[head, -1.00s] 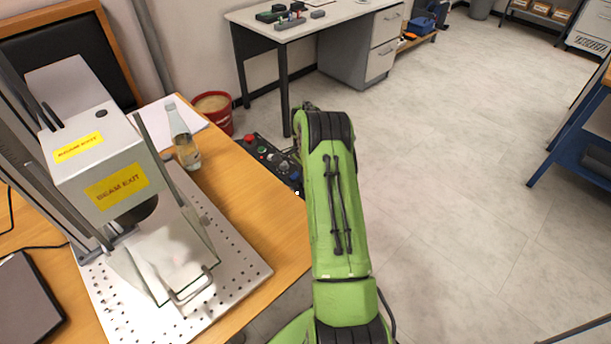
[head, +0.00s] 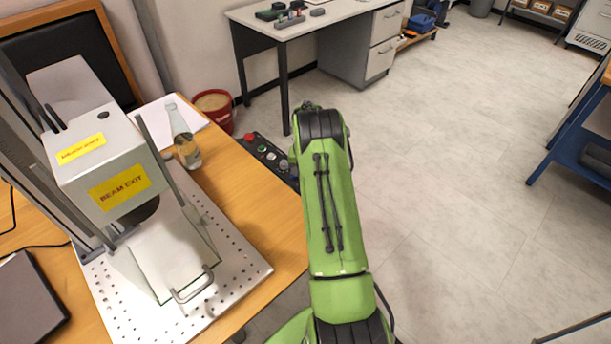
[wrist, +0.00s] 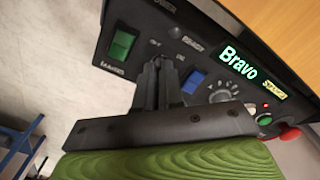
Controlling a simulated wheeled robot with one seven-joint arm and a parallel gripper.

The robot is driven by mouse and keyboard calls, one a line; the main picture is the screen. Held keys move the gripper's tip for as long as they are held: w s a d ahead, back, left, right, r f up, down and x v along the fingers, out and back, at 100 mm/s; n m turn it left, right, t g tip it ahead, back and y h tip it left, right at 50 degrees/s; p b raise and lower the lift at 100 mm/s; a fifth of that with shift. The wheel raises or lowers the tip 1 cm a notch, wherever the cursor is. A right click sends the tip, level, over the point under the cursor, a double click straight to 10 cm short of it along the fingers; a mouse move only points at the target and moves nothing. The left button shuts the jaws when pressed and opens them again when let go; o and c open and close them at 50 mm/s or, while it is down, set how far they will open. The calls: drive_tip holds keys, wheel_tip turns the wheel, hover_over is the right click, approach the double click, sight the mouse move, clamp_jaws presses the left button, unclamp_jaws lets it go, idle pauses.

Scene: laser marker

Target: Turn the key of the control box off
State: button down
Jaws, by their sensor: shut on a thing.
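The key itself is hidden by the fingers.
In the head view, a bottle (head: 184,138) stands on the desk left of the box, near the laser marker (head: 105,165) and its perforated plate (head: 225,283). A red bucket (head: 216,110) is behind.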

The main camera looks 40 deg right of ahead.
drive_tip(key=shift+n, duration=0.6)
drive_tip(key=c, duration=1.3)
unclamp_jaws()
drive_tip(key=shift+o, duration=0.2)
wheel_tip(320, 180, up, 16)
drive_tip(key=p, duration=0.4)
drive_tip(key=shift+f, duration=0.1)
